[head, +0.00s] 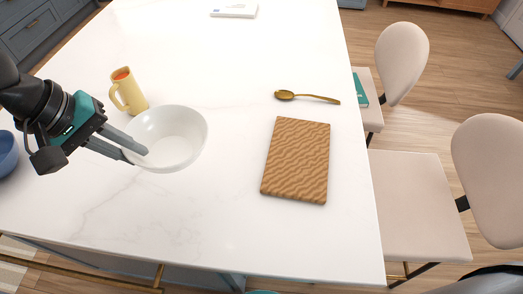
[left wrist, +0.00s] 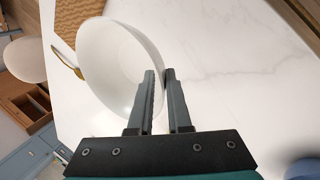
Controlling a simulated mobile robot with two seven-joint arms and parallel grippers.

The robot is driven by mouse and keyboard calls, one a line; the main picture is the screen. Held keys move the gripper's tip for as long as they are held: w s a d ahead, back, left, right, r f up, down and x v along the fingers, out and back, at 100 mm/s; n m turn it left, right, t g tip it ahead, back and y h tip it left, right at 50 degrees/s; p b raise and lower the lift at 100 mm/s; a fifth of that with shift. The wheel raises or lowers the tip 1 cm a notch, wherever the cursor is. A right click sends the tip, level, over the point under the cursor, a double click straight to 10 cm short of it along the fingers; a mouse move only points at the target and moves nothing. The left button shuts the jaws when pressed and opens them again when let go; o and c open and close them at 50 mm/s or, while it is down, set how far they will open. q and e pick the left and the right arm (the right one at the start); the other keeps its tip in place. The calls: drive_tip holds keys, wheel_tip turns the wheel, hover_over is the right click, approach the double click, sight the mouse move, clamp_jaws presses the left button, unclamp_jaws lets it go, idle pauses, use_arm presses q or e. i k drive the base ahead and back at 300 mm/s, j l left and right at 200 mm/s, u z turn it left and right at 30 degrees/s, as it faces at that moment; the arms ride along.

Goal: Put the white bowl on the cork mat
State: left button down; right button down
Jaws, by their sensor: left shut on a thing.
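The white bowl (head: 180,128) is at the left of the white table in the head view, with its opening up. My left gripper (head: 136,152) is shut on the bowl's near left wall, one finger inside and one outside. In the left wrist view the bowl (left wrist: 108,62) shows between and beyond the fingers (left wrist: 160,85). I cannot tell whether its base touches the table. The cork mat (head: 295,160) lies flat and bare to the right of the bowl, with a clear gap between them. My right gripper is not in view.
A yellow jug (head: 130,92) stands close behind the bowl. A gold spoon (head: 308,97) lies behind the mat. A blue bowl (head: 6,155) is at the left edge. The table (head: 230,215) is clear between bowl and mat. Chairs (head: 418,195) stand on the right.

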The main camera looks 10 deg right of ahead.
sight(299, 153)
drive_tip(key=j+z, duration=0.15)
drive_tip(key=z, duration=1.35)
drive_tip(key=k+j+z, duration=0.15)
drive_tip(key=k, duration=0.25)
